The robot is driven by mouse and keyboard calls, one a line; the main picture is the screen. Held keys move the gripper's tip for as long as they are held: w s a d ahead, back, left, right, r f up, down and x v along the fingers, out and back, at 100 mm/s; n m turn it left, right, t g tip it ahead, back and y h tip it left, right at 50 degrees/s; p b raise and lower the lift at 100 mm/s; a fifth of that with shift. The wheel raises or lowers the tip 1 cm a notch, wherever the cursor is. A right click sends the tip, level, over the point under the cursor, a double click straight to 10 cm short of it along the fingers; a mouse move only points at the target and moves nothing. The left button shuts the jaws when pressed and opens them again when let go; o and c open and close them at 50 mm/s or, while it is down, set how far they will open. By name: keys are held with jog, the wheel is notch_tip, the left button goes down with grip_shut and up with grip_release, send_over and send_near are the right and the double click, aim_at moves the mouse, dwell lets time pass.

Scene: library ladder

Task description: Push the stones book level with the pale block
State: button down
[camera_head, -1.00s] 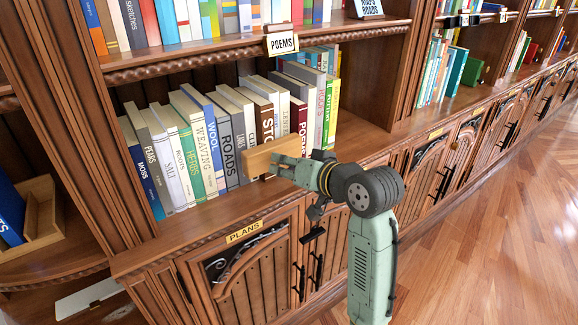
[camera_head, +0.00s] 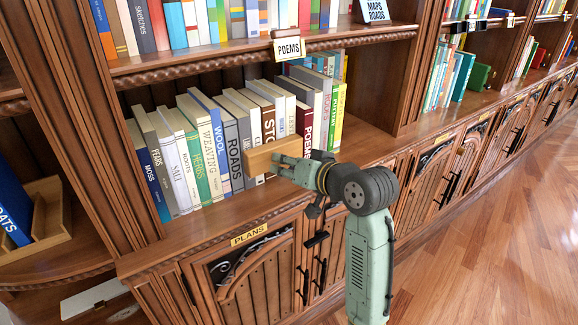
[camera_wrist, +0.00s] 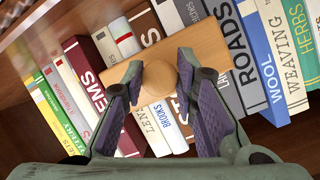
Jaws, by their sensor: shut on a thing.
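My gripper (camera_head: 290,168) is shut on the round knob (camera_wrist: 159,79) of a pale wooden block (camera_head: 262,158). In the wrist view the block (camera_wrist: 200,50) lies flat across several book spines, with a finger on each side of the knob. The stones book (camera_head: 269,128) is a brown book in the shelf row, with "STO" readable at its top. The block hides its lower part. I cannot tell whether the block touches it or how far it stands out.
The dark ROADS book (camera_head: 233,150) stands left of the block and the red POEMS book (camera_head: 305,125) right of it. A shelf with a POEMS label (camera_head: 288,47) hangs above. A bare ledge (camera_head: 200,225) runs in front of the books.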

jog(key=shift+w+a, duration=0.1)
jog(key=shift+w, duration=0.05)
jog(key=s+d, duration=0.4)
jog(key=s, duration=0.1)
jog(key=shift+s+p, duration=0.35)
dwell(0.3)
